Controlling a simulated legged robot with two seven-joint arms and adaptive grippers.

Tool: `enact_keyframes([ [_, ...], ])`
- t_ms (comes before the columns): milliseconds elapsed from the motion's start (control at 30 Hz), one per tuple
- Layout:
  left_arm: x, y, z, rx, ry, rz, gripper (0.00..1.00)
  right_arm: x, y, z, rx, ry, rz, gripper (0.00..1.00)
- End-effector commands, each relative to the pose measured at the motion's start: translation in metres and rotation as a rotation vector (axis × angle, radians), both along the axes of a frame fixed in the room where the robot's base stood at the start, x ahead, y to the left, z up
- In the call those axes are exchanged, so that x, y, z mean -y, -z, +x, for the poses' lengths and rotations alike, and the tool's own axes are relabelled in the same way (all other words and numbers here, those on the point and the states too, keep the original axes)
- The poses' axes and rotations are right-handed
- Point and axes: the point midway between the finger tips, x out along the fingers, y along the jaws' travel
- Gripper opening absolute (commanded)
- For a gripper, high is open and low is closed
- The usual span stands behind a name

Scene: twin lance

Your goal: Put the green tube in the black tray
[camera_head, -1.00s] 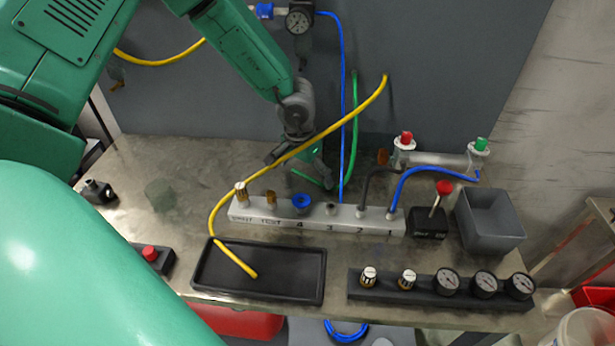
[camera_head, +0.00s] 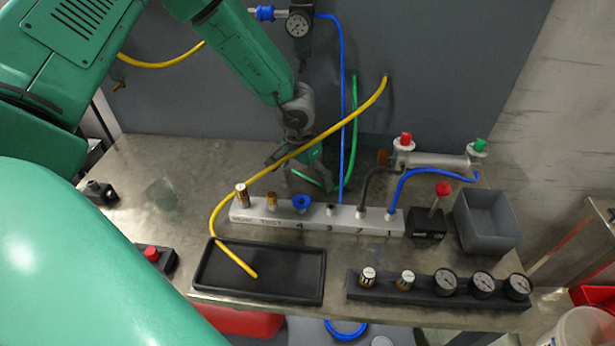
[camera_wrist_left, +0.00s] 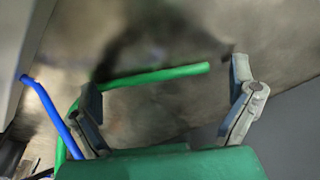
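The green tube (camera_head: 353,130) hangs from the back wall and curves down to the table behind the grey manifold block. Its free end lies by my left gripper (camera_head: 300,172). In the left wrist view, the green tube (camera_wrist_left: 160,76) runs past the left finger and ends between the spread fingers of my left gripper (camera_wrist_left: 165,88). The fingers are apart and not closed on it. Whether one finger touches the tube I cannot tell. The black tray (camera_head: 262,289) lies at the front of the table, with the yellow tube's end over it. My right gripper is not in view.
The yellow tube (camera_head: 340,122) crosses in front of my left gripper. The manifold block (camera_head: 315,215) stands between gripper and tray. A blue tube (camera_head: 343,100) hangs beside the green one. A grey bin (camera_head: 487,222) and gauge rack (camera_head: 430,290) are at right.

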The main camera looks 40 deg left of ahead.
Motion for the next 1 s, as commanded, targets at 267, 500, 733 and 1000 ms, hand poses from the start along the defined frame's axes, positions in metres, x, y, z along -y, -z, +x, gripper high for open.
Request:
enact_keyframes([
  [267, 0.0, 0.0, 0.0, -0.001, 0.0, 0.0, 0.65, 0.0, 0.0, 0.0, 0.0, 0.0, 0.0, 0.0],
  [500, 0.0, 0.001, 0.0, -0.002, 0.0, 0.0, 0.62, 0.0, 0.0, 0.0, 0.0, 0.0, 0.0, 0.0],
  [733, 0.0, 0.0, 0.0, -0.001, 0.0, 0.0, 0.62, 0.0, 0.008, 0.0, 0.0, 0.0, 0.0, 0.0],
  [1000, 0.002, -0.042, -0.003, 0.004, -0.002, -0.003, 0.62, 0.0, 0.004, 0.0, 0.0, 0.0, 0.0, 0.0],
])
